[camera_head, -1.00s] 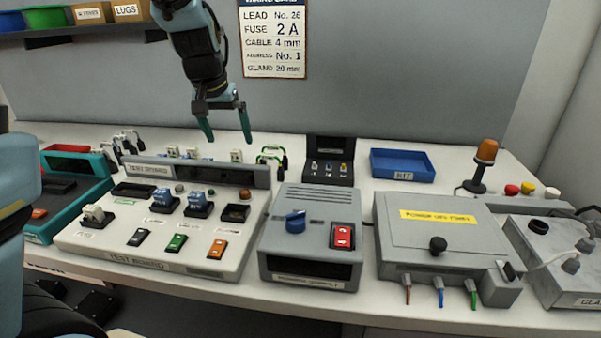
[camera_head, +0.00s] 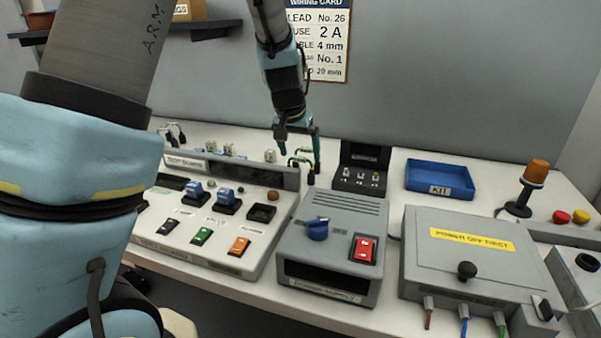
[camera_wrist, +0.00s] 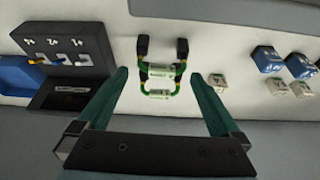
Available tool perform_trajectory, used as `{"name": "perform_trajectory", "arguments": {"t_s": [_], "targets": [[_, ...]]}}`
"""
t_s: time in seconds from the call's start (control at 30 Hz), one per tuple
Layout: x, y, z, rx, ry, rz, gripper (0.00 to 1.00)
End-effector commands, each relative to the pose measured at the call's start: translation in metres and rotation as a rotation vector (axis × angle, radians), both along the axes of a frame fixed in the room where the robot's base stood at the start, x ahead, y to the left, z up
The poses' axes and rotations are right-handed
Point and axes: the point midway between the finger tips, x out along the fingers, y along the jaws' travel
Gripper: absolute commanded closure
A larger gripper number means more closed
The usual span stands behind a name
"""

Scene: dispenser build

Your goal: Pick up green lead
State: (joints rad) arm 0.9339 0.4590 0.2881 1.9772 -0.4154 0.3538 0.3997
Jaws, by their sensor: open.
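Two looped green leads with black plug ends stand on the white bench behind the test board. In the wrist view the green lead (camera_wrist: 161,73) lies between and ahead of my gripper's fingers, with a second green loop just nearer; both carry pale labels too small to read surely. The green lead (camera_head: 301,157) also shows in the head view, right at my gripper (camera_head: 299,147). My gripper is open, pointing down, with its teal fingers (camera_wrist: 160,95) on either side of the leads. I cannot tell whether a finger touches one.
The test board (camera_head: 225,210) and a grey supply box with a blue knob (camera_head: 317,229) stand in front. A dark stand with small fuses (camera_head: 361,170) is close on the right, then a blue kit tray (camera_head: 440,180). White-labelled blocks stand left of the leads.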

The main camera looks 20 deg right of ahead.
Motion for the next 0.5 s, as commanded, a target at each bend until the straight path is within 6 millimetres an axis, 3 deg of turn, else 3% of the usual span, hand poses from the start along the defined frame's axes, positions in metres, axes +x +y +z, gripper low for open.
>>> {"name": "perform_trajectory", "arguments": {"t_s": [0.2,0.5], "targets": [[0.010,-0.006,-0.026,0.001,0.001,0.002,0.00],[0.012,-0.008,-0.031,-0.001,-0.001,0.000,0.00]]}}
